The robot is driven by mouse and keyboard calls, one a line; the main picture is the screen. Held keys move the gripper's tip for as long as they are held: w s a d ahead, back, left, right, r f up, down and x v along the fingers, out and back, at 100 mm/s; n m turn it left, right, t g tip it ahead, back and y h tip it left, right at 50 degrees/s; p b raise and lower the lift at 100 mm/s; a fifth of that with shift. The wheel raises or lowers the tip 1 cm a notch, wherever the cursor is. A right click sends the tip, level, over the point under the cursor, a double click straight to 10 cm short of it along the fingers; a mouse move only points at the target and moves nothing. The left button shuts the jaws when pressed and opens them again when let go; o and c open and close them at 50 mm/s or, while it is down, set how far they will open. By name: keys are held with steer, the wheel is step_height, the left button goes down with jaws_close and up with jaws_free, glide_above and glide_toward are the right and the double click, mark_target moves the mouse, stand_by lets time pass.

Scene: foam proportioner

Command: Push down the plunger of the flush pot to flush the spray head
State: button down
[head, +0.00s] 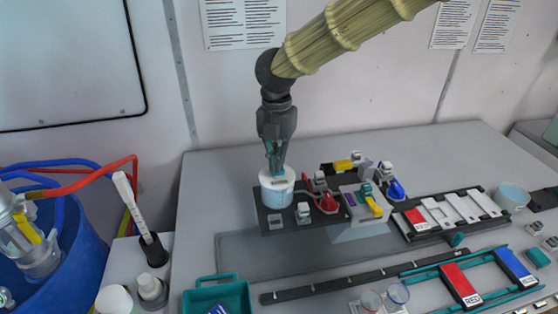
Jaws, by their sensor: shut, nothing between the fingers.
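The flush pot (277,192) is a small light-blue pot with a white top, at the left end of a dark plate on the bench. My gripper (277,171) points straight down over it with its fingers shut and empty. The fingertips are at the middle of the pot's white top. They hide the plunger, and I cannot tell whether they touch it or how far down it is. I cannot tell for certain which fitting is the spray head.
The dark plate (275,223) also carries red, yellow and blue valve fittings right of the pot. A card rack (452,211) stands further right. A teal tray (217,298) is at the front. A blue bin (70,225) with hoses is at far left. The grey mat (300,255) is mostly clear.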

steer(key=shift+r, duration=0.1)
step_height(320, 180, up, 8)
steer(key=p, duration=0.6)
stand_by(0.3)
stand_by(1.5)
